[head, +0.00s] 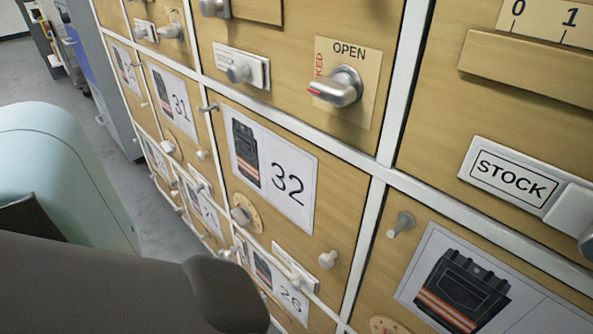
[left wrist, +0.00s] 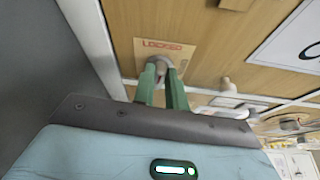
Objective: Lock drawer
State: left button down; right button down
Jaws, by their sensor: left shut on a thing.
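In the left wrist view, the green fingers of my left gripper (left wrist: 162,76) are shut on a grey turn handle (left wrist: 160,62). The handle sits on a tan plate (left wrist: 180,52) with red LOCKED lettering on a wooden drawer front. The fingers hide part of the handle, so its exact pointing direction cannot be told. In the head view, another silver turn handle (head: 340,86) on an OPEN/LOCKED plate (head: 352,53) points left, its red tip over the red lettering. My left arm fills the lower left there, and its fingers are hidden. My right gripper is not in view.
Wooden fronts with white frames fill the head view. Picture cards marked 32 (head: 303,165) and 31 (head: 186,128), a STOCK label (head: 508,180) and small protruding knobs (head: 327,260) cover them. Grey floor (head: 50,88) is clear at the left.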

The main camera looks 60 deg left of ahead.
pick_arm(q)
jog(key=shift+w, duration=0.1)
jog(key=c, duration=1.4)
grip_release()
jog(key=shift+c, duration=0.2)
jog(key=s+a, duration=0.1)
jog(key=s, duration=0.6)
jog(key=shift+s+a+r, duration=0.15)
jog(key=shift+s+r, duration=0.05)
jog(key=shift+s, duration=0.2)
